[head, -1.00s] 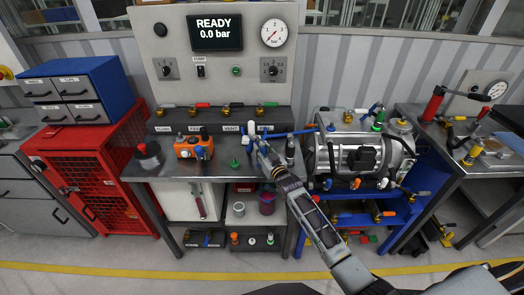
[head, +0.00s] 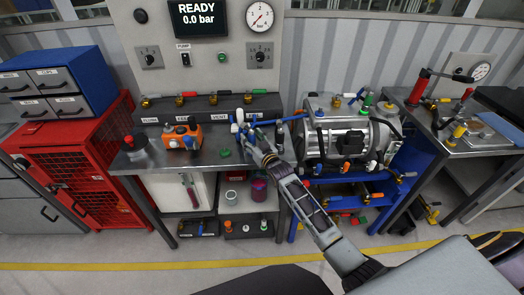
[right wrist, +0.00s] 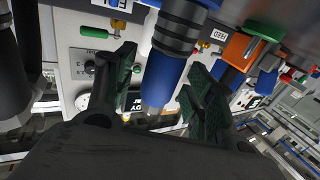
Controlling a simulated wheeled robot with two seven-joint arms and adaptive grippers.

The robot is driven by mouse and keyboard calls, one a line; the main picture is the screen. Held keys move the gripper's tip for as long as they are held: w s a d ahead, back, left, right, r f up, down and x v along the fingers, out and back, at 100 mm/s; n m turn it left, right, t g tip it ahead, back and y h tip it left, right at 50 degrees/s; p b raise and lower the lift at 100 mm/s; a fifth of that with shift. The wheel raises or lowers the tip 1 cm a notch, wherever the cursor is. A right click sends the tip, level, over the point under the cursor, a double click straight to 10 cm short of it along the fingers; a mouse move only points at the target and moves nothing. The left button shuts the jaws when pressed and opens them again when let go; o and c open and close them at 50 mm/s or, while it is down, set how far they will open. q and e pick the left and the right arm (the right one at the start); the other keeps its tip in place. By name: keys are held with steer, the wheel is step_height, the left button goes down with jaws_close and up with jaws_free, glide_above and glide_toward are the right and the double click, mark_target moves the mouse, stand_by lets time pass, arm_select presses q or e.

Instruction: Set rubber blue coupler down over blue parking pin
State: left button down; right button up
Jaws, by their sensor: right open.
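My right gripper (head: 242,131) reaches over the back right of the bench in the head view. In the right wrist view my right gripper (right wrist: 158,92) is open, with its dark green-lined fingers apart on either side of the blue coupler (right wrist: 165,80). The coupler is a blue sleeve with a dark ribbed collar and a grey tip. More blue shows beyond the collar at the top edge; I cannot tell whether this is the parking pin. In the head view the gripper mostly hides the coupler and its seat. My left gripper is out of view.
An orange block (head: 182,137) and a dark round pot (head: 135,146) stand on the bench to the left. A green knob (head: 225,153) stands nearer. The valve rail (head: 208,107) runs behind, and the grey drive unit (head: 345,132) stands to the right.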

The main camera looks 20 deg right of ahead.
steer(key=s+d, duration=0.2)
steer(key=s, duration=0.9)
steer(key=shift+s, duration=0.15)
stand_by(0.3)
steer(key=shift+r, duration=0.1)
stand_by(0.3)
steer(key=shift+a, duration=0.1)
